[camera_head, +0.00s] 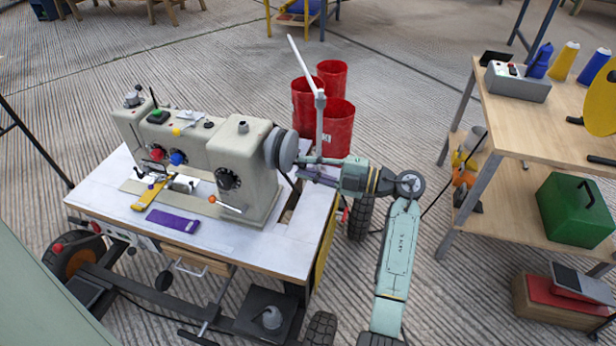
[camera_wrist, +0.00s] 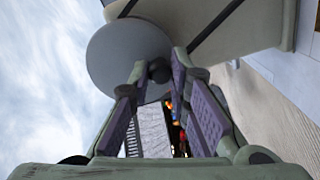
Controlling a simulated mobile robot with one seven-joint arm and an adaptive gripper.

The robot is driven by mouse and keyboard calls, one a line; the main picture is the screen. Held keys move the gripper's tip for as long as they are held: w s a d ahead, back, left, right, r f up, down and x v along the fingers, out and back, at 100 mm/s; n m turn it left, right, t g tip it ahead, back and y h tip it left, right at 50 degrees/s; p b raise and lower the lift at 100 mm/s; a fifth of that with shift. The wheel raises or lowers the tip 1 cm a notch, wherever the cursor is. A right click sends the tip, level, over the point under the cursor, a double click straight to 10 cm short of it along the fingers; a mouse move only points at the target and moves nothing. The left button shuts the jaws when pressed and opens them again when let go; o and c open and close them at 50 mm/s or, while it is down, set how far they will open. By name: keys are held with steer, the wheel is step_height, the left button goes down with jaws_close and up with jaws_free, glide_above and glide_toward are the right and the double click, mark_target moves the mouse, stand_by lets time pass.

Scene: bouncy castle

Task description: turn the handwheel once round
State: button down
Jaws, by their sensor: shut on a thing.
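The grey handwheel (camera_head: 280,146) is on the right end of the beige sewing machine (camera_head: 236,170). It fills the upper middle of the wrist view as a pale round disc (camera_wrist: 122,62). A small dark knob (camera_wrist: 160,71) stands out from the wheel face. My gripper (camera_head: 301,165) reaches in from the right, and its two purple-padded fingers close on the knob at the tips. In the wrist view the fingertips (camera_wrist: 160,66) sit on either side of the knob. In the head view the knob is too small or hidden to make out.
The machine stands on a white-topped wheeled table (camera_head: 110,190) with a purple piece (camera_head: 173,219) and a yellow tool (camera_head: 150,193) on it. Red buckets (camera_head: 338,125) and a white lamp arm (camera_head: 303,65) are just behind my gripper. A wooden bench (camera_head: 530,120) stands at right.

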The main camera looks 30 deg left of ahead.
mark_target(297, 151)
steer(key=w+n+b, duration=0.1)
steer(key=n+b, duration=0.2)
steer(key=b, duration=0.1)
steer(key=n+b, duration=0.4)
steer(key=w+n+b, duration=0.1)
steer(key=n+b, duration=0.2)
steer(key=b, duration=0.1)
steer(key=shift+w+a+r+b, duration=0.2)
steer(key=shift+w+a+b, duration=0.1)
steer(key=shift+w, duration=0.05)
steer(key=shift+w+r+n+b, duration=0.15)
steer(key=shift+r+n+b, duration=0.25)
steer(key=shift+n+b, duration=0.7)
steer(key=shift+a+r, duration=0.1)
steer(key=c, duration=1.5)
jaws_free()
